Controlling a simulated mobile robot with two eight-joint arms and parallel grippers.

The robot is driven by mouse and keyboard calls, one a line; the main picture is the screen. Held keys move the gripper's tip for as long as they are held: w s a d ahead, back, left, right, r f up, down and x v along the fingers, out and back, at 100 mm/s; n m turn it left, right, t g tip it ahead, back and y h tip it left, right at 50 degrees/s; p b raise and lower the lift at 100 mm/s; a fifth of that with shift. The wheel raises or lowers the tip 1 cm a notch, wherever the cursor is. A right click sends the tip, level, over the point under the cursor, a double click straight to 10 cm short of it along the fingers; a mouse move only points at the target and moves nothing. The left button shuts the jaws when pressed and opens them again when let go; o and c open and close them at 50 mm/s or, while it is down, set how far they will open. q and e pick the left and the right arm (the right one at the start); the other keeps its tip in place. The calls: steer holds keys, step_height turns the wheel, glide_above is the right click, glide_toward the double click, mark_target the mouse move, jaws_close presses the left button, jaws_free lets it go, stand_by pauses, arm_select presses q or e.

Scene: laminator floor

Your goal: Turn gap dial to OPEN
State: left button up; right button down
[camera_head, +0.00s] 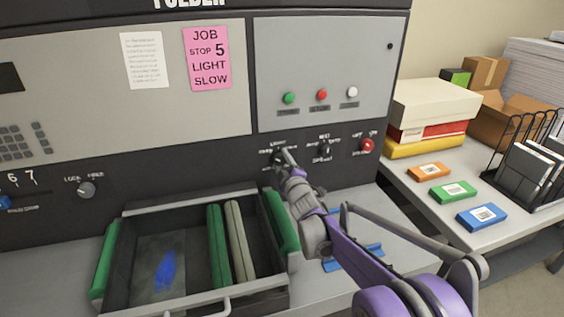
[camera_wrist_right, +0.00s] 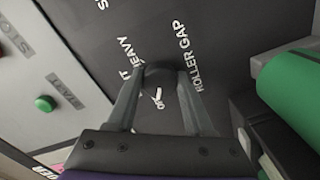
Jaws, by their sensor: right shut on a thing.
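The gap dial is a dark round knob on the black panel strip, largely hidden by the gripper in the head view. In the right wrist view the dial (camera_wrist_right: 158,72) sits between the fingertips, with ROLLER GAP printed on one side and partly covered HEAVY and OPEN lettering around it. My right gripper (camera_head: 284,156) is at the panel and shut on the dial; its two fingers also show in the right wrist view (camera_wrist_right: 161,84). The pointer direction of the dial is too dark to tell. My left gripper is not in view.
To the right of the dial are another dark knob (camera_head: 324,148) and a red button (camera_head: 366,146). A black tray (camera_head: 175,300) with green rollers (camera_head: 282,222) lies below. A side table (camera_head: 408,178) holds colored boxes and a wire rack (camera_head: 530,150). A pink note (camera_head: 207,58) is above.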

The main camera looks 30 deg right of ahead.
stand_by(0.3)
steer(key=shift+c, duration=1.5)
jaws_free()
steer(key=v, duration=1)
steer(key=shift+s+b, duration=0.35)
steer(key=shift+b, duration=0.1)
steer(key=shift+a+f, duration=0.1)
steer(key=shift+a, duration=0.1)
